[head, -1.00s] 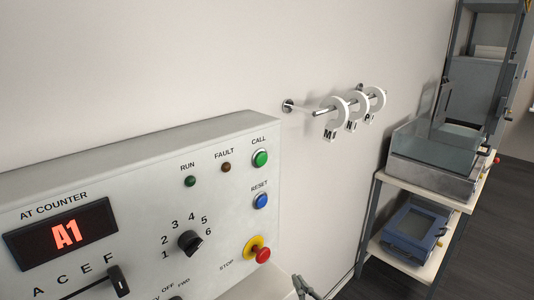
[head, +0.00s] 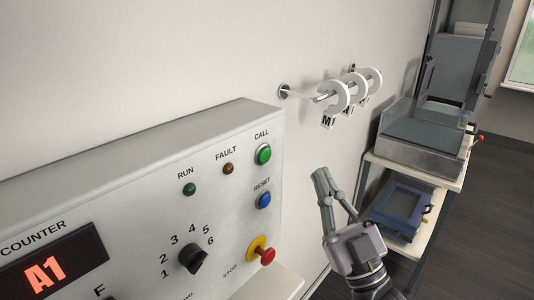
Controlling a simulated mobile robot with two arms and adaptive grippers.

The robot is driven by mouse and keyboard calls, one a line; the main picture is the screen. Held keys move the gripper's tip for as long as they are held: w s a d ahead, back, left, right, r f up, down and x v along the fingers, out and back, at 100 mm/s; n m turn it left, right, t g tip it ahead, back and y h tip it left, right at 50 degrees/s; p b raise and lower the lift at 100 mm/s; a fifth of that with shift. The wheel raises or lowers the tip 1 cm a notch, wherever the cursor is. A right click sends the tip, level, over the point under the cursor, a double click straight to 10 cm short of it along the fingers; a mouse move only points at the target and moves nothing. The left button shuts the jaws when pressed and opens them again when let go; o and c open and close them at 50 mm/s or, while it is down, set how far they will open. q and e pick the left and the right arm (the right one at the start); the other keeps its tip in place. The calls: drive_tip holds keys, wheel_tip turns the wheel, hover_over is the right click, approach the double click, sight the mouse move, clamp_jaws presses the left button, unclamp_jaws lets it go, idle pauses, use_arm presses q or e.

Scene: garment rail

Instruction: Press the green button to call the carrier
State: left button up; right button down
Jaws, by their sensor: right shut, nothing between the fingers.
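The green CALL button (head: 263,154) is at the upper right of the grey control panel (head: 130,158), above the blue RESET button (head: 263,200). The red display (head: 45,272) reads A1. My right gripper (head: 322,178) is to the right of the panel, lower than the green button and apart from it. Its fingers are together, point up and hold nothing. My left gripper is out of view.
A red stop knob (head: 266,256) on a yellow base sticks out below RESET. A selector knob (head: 192,258) is to its left. A wall rail (head: 316,97) holds white lettered rings (head: 336,99). A shelf with equipment (head: 420,158) stands at the right.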

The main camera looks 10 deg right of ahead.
sight(265, 155)
drive_tip(key=w+a, duration=0.5)
drive_tip(key=w, duration=0.2)
drive_tip(key=shift+a, duration=0.25)
idle(0.3)
drive_tip(key=shift+w, duration=0.15)
idle(1.3)
drive_tip(key=shift+w+a, duration=0.2)
drive_tip(key=shift+a, duration=0.05)
